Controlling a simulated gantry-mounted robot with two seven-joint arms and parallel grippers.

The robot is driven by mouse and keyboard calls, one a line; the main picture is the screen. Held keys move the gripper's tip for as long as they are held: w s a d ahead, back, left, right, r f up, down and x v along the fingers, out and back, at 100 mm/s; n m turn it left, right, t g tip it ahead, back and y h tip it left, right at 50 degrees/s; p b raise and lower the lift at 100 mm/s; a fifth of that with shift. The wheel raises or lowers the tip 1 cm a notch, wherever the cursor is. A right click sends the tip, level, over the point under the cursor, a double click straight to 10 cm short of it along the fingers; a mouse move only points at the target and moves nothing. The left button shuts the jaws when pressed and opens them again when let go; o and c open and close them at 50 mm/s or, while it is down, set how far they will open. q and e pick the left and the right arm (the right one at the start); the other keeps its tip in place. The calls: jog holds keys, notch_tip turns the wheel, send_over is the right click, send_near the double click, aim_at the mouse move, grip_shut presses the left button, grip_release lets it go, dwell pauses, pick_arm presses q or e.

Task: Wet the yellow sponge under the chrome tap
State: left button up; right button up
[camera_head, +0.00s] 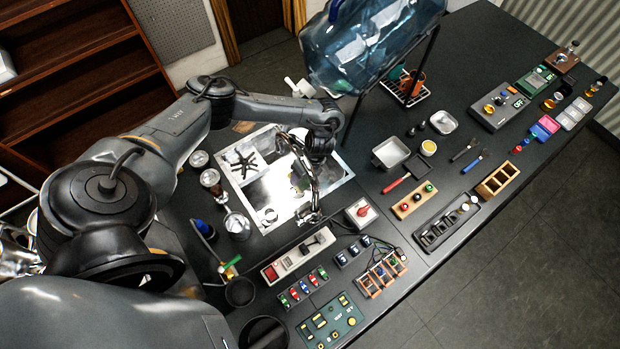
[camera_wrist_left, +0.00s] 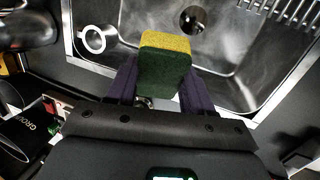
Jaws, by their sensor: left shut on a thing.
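The yellow sponge (camera_wrist_left: 165,43) has a dark green lower layer. In the left wrist view it sits between the purple fingers of my left gripper (camera_wrist_left: 158,88), which is shut on it. The sponge is over the steel sink (camera_wrist_left: 235,60), with the round drain (camera_wrist_left: 192,18) beyond it. In the head view my left gripper (camera_head: 299,179) hangs over the sink (camera_head: 338,170), partly hidden by the curved chrome tap (camera_head: 313,185). I cannot tell whether water runs or whether the sponge touches the tap. My right gripper is not in view.
A white ring-shaped thing (camera_wrist_left: 95,39) is at the sink's corner. Glass jars (camera_head: 210,178) stand left of the sink. A red-knob box (camera_head: 361,212) and a switch panel (camera_head: 298,254) are near it.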

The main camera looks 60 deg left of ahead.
aim_at(290, 173)
pick_arm(q)
jog(key=shift+s+a+f, duration=0.1)
jog(key=shift+s+a, duration=0.5)
jog(key=shift+a, duration=0.15)
jog(key=shift+s+a+f+p, duration=0.2)
jog(key=shift+s+a, duration=0.2)
jog(key=shift+a, duration=0.15)
jog(key=shift+s+a+f+p, duration=0.1)
jog(key=shift+s+a+p, duration=0.05)
jog(key=shift+s+a, duration=0.3)
jog(key=shift+w, duration=0.1)
